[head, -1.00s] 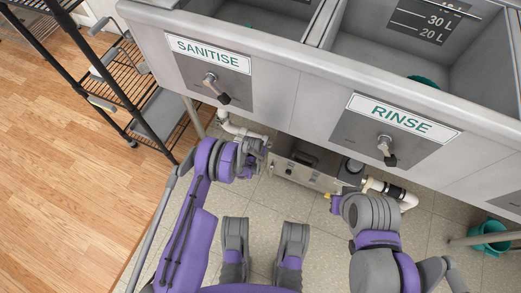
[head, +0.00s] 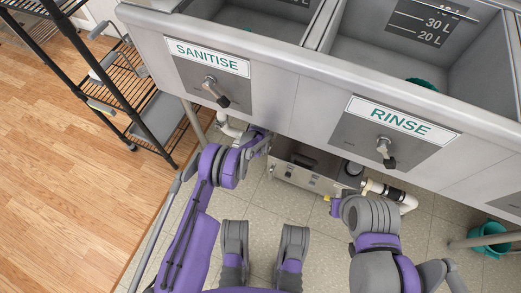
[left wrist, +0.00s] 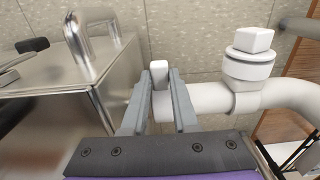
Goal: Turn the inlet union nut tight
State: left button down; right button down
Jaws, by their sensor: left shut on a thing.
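The inlet pipe (left wrist: 215,103) is white and runs beside a steel box (left wrist: 60,120) in the left wrist view. A small white block (left wrist: 159,74), seemingly a lug of the inlet union nut, shows between the fingers of my left gripper (left wrist: 164,95), which is shut on it. The rest of the nut is hidden behind the fingers. In the head view my left gripper (head: 265,142) is under the sink front, left of the steel box (head: 305,168), with its fingertips hidden. My right gripper (head: 334,206) is near the box's right end; its fingers are not clear.
A white fitting with a square cap (left wrist: 247,60) rises from the pipe right of my left gripper. The sink front (head: 290,95) overhangs the box. White outlet pipe (head: 408,199) lies right of it. A wire rack (head: 125,95) stands left, a teal bucket (head: 488,236) right.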

pick_arm(q)
jog(key=c, duration=0.7)
grip_release()
jog(key=shift+f, duration=0.1)
